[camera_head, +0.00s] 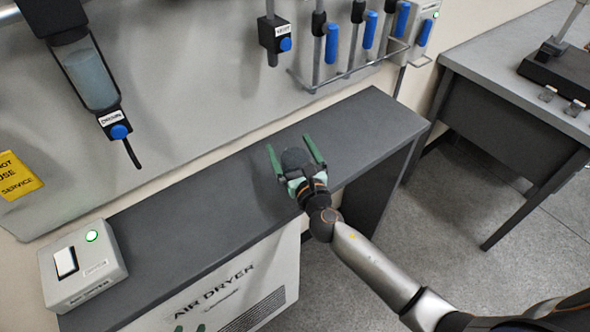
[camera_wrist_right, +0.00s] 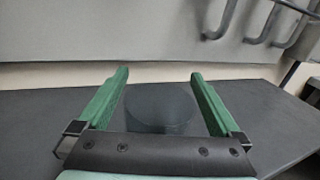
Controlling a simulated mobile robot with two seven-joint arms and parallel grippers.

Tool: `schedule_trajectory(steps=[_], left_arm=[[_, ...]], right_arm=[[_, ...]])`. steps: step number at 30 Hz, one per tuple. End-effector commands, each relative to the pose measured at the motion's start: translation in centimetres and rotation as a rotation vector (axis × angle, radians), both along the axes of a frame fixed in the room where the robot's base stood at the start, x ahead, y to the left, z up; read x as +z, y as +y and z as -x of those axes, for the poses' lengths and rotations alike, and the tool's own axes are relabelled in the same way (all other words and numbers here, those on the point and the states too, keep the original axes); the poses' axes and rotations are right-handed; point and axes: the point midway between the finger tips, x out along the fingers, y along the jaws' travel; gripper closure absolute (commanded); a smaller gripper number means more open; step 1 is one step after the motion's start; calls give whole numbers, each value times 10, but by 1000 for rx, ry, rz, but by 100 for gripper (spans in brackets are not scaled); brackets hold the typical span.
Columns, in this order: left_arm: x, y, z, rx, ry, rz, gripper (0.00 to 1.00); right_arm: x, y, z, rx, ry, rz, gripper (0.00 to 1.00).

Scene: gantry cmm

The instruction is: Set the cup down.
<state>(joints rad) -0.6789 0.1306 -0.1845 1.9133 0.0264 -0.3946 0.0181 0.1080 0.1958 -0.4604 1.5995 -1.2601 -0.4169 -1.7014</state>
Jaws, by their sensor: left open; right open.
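A dark grey, rounded cup (camera_head: 294,158) is on the dark counter (camera_head: 215,205), between the spread green fingers of my right gripper (camera_head: 298,157). In the right wrist view the cup (camera_wrist_right: 160,106) is a dark round shape, hard to tell from the counter, with a gap to the finger on each side. My right gripper (camera_wrist_right: 160,85) is open, and its palm hides the near part of the cup. Only the green fingertips of my left gripper (camera_head: 190,328) show at the bottom edge of the head view, apart and in front of the air dryer.
A grey switch box (camera_head: 85,265) with a green light stands at the counter's left end. The wall panel holds a filter bowl (camera_head: 90,75) and blue-handled valves (camera_head: 331,43). A grey table (camera_head: 500,65) stands at the right. The counter between box and cup is clear.

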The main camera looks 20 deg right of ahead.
Motion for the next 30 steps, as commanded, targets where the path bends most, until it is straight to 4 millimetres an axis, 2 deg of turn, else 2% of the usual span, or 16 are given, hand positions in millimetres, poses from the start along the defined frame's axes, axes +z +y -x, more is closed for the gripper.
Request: schedule_trajectory(steps=[4,24,25,26,30], left_arm=[[0,0,0,0,0,0,50],[0,0,0,0,-1,0,50],[1,0,0,0,-1,0,50],[1,0,0,0,-1,0,50],[1,0,0,0,-2,0,50]], right_arm=[[0,0,0,0,0,-1,1],[0,0,1,0,0,0,76],[0,0,0,0,0,0,76],[0,0,0,0,0,0,83],[0,0,0,0,0,0,85]])
